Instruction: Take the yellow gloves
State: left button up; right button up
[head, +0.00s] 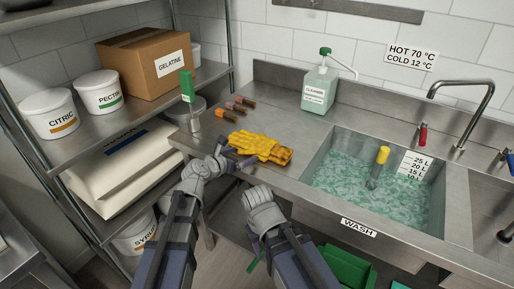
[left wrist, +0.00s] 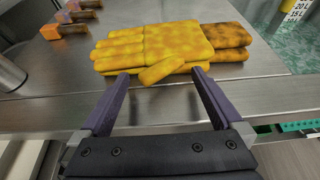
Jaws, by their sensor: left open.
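The yellow gloves (head: 260,147) lie in a flat stack on the steel counter, left of the wash sink. In the left wrist view the gloves (left wrist: 155,45) lie just beyond my fingertips, with brownish stains and one thumb toward me. My left gripper (left wrist: 161,80) is open, its two purple fingers apart at the near edge of the gloves with nothing held. In the head view my left gripper (head: 229,158) is beside the gloves' left end. My right arm's wrist shows lower, in front of the counter; its fingers are not clearly visible.
The wash sink (head: 318,172) holds water and a yellow-handled item. A cleaner bottle (head: 319,90) stands behind it. A shelf with tubs and a gelatine box (head: 146,62) is at left. The counter's front edge is close.

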pick_arm(q)
jog(key=shift+c, duration=0.4)
jog(key=c, duration=1.1)
jog(key=shift+r, duration=0.1)
notch_tip(320, 180, up, 10)
jog(key=p, duration=1)
jog(key=o, duration=0.8)
grip_shut()
